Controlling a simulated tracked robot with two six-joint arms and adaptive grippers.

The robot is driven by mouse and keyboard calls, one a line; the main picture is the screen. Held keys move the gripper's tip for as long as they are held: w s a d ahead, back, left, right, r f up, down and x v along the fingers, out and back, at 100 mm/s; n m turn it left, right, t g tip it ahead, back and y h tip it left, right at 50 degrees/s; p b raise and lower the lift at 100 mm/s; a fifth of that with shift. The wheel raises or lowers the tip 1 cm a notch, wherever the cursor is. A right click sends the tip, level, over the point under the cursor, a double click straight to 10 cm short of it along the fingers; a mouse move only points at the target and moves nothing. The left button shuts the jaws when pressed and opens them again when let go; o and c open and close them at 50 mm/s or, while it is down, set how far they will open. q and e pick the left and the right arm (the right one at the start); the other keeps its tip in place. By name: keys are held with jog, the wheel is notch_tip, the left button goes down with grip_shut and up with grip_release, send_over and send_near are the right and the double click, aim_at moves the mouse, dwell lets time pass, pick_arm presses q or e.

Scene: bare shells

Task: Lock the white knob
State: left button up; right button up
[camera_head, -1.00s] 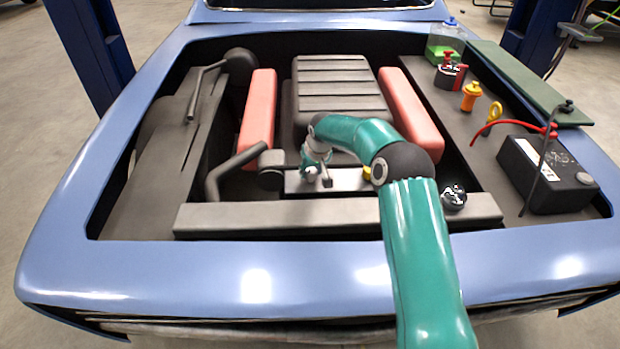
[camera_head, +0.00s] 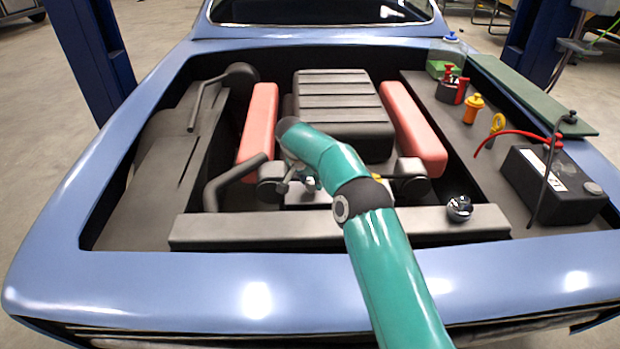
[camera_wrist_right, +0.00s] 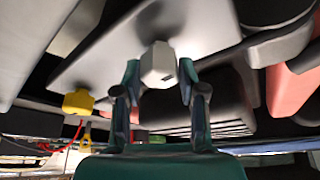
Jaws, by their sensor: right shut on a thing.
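The white knob (camera_wrist_right: 158,64) is a pale faceted block on the underside of a light grey plate (camera_wrist_right: 205,28) in the right wrist view. My right gripper (camera_wrist_right: 160,80) has its two teal fingers on either side of the knob and is shut on it. In the head view my right gripper (camera_head: 298,178) is at the grey plate (camera_head: 335,194) behind the front crossbar, and my own arm hides much of it. The knob cannot be made out clearly there. My left gripper is in neither view.
A yellow knob (camera_wrist_right: 78,102) sits on the same plate in the wrist view. The engine block (camera_head: 340,100) stands behind, the black battery (camera_head: 553,185) at right.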

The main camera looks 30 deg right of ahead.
jog(key=shift+w+a+r+m+g+p, duration=0.1)
jog(key=shift+a+m+g+p, duration=0.05)
jog(key=shift+m+p, duration=0.35)
jog(key=shift+w+a+r+m+g+p, duration=0.1)
jog(key=shift+m+g+p, duration=0.05)
jog(key=shift+m+p, duration=0.3)
jog(key=shift+f, duration=0.1)
jog(key=o, duration=1.1)
jog(key=shift+d, duration=0.1)
jog(key=v, duration=1.2)
jog(key=shift+f, duration=0.1)
